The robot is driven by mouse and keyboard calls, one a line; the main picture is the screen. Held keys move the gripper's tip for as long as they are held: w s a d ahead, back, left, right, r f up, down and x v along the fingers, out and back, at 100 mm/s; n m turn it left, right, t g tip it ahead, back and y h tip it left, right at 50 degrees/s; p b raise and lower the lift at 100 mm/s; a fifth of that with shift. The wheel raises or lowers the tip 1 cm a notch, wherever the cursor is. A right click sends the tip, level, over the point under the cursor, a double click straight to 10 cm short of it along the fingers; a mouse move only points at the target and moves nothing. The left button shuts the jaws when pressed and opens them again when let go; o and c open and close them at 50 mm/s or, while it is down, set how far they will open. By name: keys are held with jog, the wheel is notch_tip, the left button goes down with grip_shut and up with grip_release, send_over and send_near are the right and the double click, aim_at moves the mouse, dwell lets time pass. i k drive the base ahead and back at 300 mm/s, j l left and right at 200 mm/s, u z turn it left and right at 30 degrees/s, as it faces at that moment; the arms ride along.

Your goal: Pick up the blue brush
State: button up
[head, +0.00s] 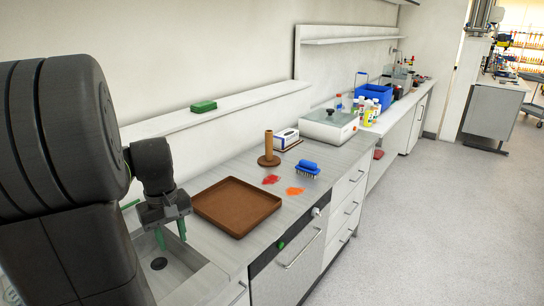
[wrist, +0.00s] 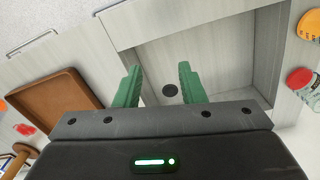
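The blue brush (head: 307,168) lies on the grey counter in the head view, bristles down, right of the brown tray (head: 237,235). It is apart from the tray and does not show in the wrist view. My gripper (head: 172,236) is over the sink at the left, well away from the brush. In the wrist view my gripper (wrist: 158,88) has its two green fingers apart, with nothing between them.
Red (head: 271,180) and orange (head: 295,191) spots lie beside the brush. A brown upright holder (head: 269,150) and a white box-shaped device (head: 328,127) stand behind it. A green sponge (head: 203,106) lies on the wall shelf. The sink (wrist: 215,60) is under my gripper.

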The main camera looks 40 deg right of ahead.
aim_at(304, 168)
jog(key=i+l+u, duration=0.25)
jog(key=l, duration=1)
jog(key=l+u, duration=0.25)
jog(key=l, duration=2.45)
